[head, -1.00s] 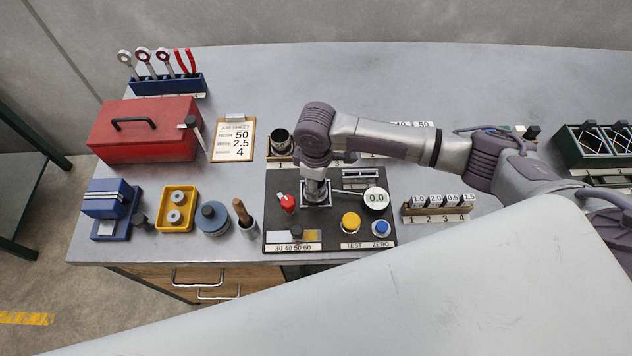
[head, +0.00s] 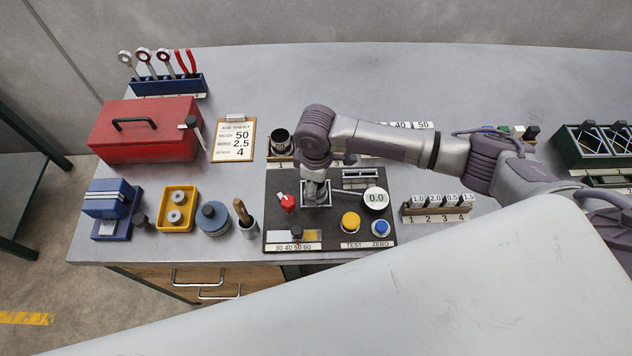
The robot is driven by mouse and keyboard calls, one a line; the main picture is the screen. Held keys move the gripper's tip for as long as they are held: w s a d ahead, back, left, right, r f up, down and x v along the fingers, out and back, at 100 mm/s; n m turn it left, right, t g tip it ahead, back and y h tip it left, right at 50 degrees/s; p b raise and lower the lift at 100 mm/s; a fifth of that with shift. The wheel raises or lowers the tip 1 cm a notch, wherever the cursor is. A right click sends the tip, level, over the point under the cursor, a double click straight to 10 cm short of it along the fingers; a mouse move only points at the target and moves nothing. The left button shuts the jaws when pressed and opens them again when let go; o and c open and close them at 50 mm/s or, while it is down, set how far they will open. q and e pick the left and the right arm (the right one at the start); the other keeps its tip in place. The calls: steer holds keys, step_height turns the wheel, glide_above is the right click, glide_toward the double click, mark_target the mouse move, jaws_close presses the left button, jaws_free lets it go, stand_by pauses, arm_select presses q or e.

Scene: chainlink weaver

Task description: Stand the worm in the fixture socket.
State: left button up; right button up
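The fixture is a dark panel (head: 283,218) near the front middle of the bench. It carries a square metal frame (head: 328,198) that surrounds the area under my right gripper (head: 316,192). The gripper points down there, its fingers low over or inside the frame. The fingers and wrist hide the socket, and I cannot make out whether a worm is between the fingers. A dark cylinder (head: 281,137) stands in a numbered holder behind the fixture; I cannot tell whether it is a worm. My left gripper is not in view.
The panel has a red knob (head: 288,202), a yellow button (head: 351,221), a blue button (head: 381,228) and a dial (head: 376,198) reading 0.0. A numbered rack (head: 436,213) stands right; a wooden-handled tool in a cup (head: 247,224) stands left. The back of the bench is clear.

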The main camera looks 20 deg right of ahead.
step_height(320, 180, up, 12)
stand_by(0.5)
stand_by(0.5)
